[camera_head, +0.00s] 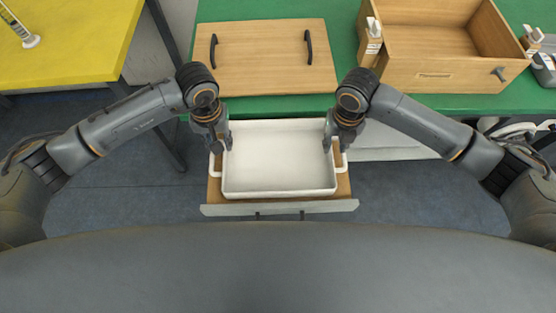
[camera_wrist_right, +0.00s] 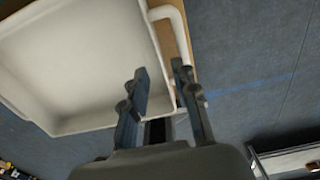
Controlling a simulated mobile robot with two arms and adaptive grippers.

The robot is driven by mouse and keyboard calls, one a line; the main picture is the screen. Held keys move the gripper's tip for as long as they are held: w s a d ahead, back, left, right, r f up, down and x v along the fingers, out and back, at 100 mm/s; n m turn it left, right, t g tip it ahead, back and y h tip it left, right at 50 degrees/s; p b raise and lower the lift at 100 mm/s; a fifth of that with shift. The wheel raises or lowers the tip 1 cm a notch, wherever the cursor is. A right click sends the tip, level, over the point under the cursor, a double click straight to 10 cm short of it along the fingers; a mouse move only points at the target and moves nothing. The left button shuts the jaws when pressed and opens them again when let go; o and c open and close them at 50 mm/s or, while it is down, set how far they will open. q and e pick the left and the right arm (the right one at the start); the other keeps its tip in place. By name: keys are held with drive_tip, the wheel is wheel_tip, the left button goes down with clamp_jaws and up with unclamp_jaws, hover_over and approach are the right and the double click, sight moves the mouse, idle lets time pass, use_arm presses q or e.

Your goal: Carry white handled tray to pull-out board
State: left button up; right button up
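The white handled tray (camera_head: 278,191) rests level and empty on the wooden pull-out board (camera_head: 213,192) below the green table's front edge. Its handles stick out at the left and right sides. My left gripper (camera_head: 222,147) is at the tray's left side, with its fingers apart near the left handle (camera_head: 214,168). My right gripper (camera_head: 336,147) is at the right side near the right handle (camera_head: 343,163). The right wrist view shows the right gripper (camera_wrist_right: 160,75) open, its fingertips spread at the tray's side wall, with the handle (camera_wrist_right: 174,35) just beyond them.
A wooden board with two black handles (camera_head: 262,55) and an open wooden box (camera_head: 430,55) stand on the green table (camera_head: 340,20). A yellow table (camera_head: 70,40) is at the upper left. Blue floor (camera_head: 120,195) is free on both sides of the pull-out board.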

wheel_tip(320, 180, up, 6)
idle(0.8)
